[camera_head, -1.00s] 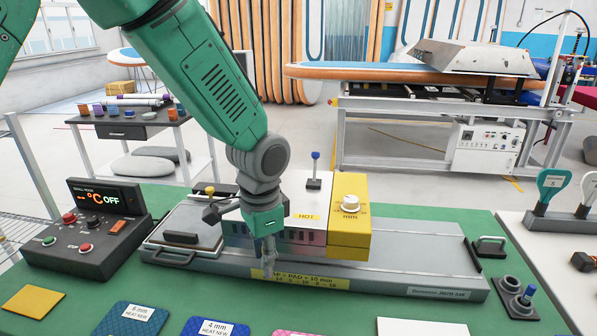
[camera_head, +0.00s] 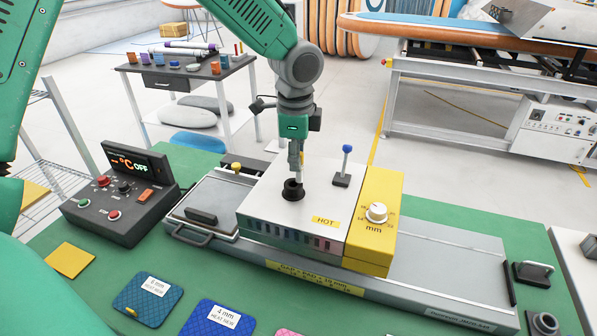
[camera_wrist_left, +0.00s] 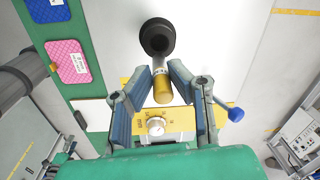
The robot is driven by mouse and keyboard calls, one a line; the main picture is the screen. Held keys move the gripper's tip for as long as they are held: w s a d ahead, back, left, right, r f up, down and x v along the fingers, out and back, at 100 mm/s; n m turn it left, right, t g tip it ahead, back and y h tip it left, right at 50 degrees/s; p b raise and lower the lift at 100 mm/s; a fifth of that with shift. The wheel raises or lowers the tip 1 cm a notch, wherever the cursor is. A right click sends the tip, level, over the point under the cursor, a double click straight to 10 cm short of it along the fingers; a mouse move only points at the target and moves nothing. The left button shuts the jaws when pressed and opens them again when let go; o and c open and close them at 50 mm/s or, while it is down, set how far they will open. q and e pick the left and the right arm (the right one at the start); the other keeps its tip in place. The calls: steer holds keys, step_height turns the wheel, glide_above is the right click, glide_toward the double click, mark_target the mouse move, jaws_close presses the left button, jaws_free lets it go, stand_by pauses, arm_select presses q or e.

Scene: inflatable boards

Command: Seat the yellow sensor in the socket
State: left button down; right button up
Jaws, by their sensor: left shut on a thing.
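My left gripper (camera_head: 295,160) points down over the white box marked HOT, its fingertips just above the black round socket (camera_head: 292,190). In the left wrist view the gripper (camera_wrist_left: 160,78) is shut on the yellow sensor (camera_wrist_left: 162,88), a yellow cylinder with a pale, narrower end. That end points at the dark socket (camera_wrist_left: 157,38) and appears close to its rim. I cannot tell whether it touches or enters it. In the head view the sensor is hard to make out between the fingers. My right gripper is not in view.
A blue-knobbed lever (camera_head: 347,150) stands right of the socket. A yellow block with a white dial (camera_head: 376,213) adjoins the box. A yellow-knobbed lever (camera_head: 237,167) is at the left. The control box (camera_head: 120,205), with its display, and coloured pads (camera_head: 145,298) lie on the green table.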

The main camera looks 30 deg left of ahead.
mark_target(288, 182)
arm_select(q)
steer(key=f, duration=0.1)
steer(key=a+f, duration=0.2)
steer(key=shift+s+a+f, duration=0.1)
steer(key=shift+s+f, duration=0.15)
steer(key=shift+s, duration=0.05)
steer(key=shift+s+a+f, duration=0.15)
steer(key=shift+f, duration=0.15)
steer(key=c, duration=1.9)
jaws_free()
steer(key=shift+w+f, duration=0.15)
steer(key=shift+w, duration=0.15)
steer(key=o, duration=0.4)
steer(key=shift+w+d, duration=0.35)
steer(key=shift+d, duration=0.15)
steer(key=shift+s+r, duration=0.3)
steer(key=shift+r, duration=0.1)
steer(key=r, duration=1.1)
steer(key=shift+s+d+r, duration=0.25)
steer(key=shift+r, duration=0.05)
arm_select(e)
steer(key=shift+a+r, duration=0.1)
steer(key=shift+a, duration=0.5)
arm_select(q)
steer(key=shift+a, duration=0.2)
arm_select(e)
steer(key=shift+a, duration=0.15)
